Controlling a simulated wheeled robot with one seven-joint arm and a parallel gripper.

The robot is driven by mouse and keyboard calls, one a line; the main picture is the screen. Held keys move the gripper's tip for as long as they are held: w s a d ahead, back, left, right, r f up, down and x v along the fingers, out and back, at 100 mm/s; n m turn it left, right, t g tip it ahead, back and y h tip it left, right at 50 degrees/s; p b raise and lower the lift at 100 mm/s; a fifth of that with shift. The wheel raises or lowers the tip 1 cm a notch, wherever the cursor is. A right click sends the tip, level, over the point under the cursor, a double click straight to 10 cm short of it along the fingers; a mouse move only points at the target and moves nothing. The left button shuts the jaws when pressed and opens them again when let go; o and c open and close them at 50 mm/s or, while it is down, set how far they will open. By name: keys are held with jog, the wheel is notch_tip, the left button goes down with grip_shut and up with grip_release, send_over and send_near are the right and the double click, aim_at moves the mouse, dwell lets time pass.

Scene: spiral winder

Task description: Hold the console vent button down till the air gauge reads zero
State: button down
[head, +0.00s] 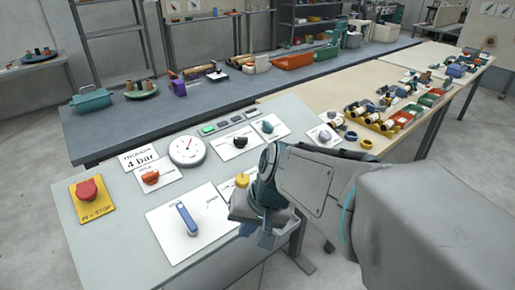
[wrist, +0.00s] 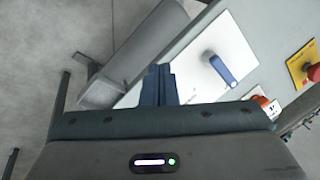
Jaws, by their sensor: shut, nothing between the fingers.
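The console (head: 120,225) has a sloping grey top. The round white air gauge (head: 187,150) has a red needle pointing up and right, clearly off its rest end; its figures are too small to read. A yellow button-like cap (head: 242,180) sits on a white plate, partly hidden by my gripper; no vent label is readable. My gripper (head: 265,238) is shut and empty, pointing down at the console's right front edge, in front of the yellow cap. I cannot tell whether it touches anything. In the wrist view its shut fingers (wrist: 159,85) show against the white plate's edge.
A blue lever (head: 187,219) stands on a white plate left of my gripper. A red stop button (head: 88,190) on yellow is at far left. An orange knob (head: 150,177) sits below a "4 bar" sign (head: 140,160). Benches with parts stand behind.

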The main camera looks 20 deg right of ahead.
jog(key=w+d+r+m+t+y+p, duration=0.2)
jog(key=w+m+t, duration=0.1)
jog(key=w+m, duration=0.35)
jog(key=w+d+r+m+t+y+p, duration=0.2)
jog(key=w+d+m+t, duration=0.1)
jog(key=w+m, duration=0.4)
jog(key=w+d+f+m+t+h+p, duration=0.1)
jog(key=w+d+m+t+h, duration=0.1)
jog(key=d+m, duration=0.3)
jog(key=w+d+m+t+h+p, duration=0.1)
jog(key=w+d+m+h, duration=0.3)
jog(key=d, duration=0.6)
jog(key=shift+w+f+m+t, duration=0.15)
jog(key=shift+f+m+t, duration=0.25)
jog(key=shift+m+t, duration=0.15)
jog(key=shift+f, duration=0.1)
jog(key=f+b, duration=0.2)
jog(key=w+f+b, duration=0.1)
jog(key=f, duration=0.2)
jog(key=w+f+b, duration=0.1)
jog(key=f+b, duration=0.1)
jog(key=shift+w+a+f+b, duration=0.1)
jog(key=shift+a+f+b, duration=0.05)
jog(key=shift+a+b, duration=0.25)
jog(key=shift+w+a+f+b, duration=0.1)
jog(key=shift+w+f+b, duration=0.1)
jog(key=shift+f+b, duration=0.4)
jog(key=shift+b, duration=0.4)
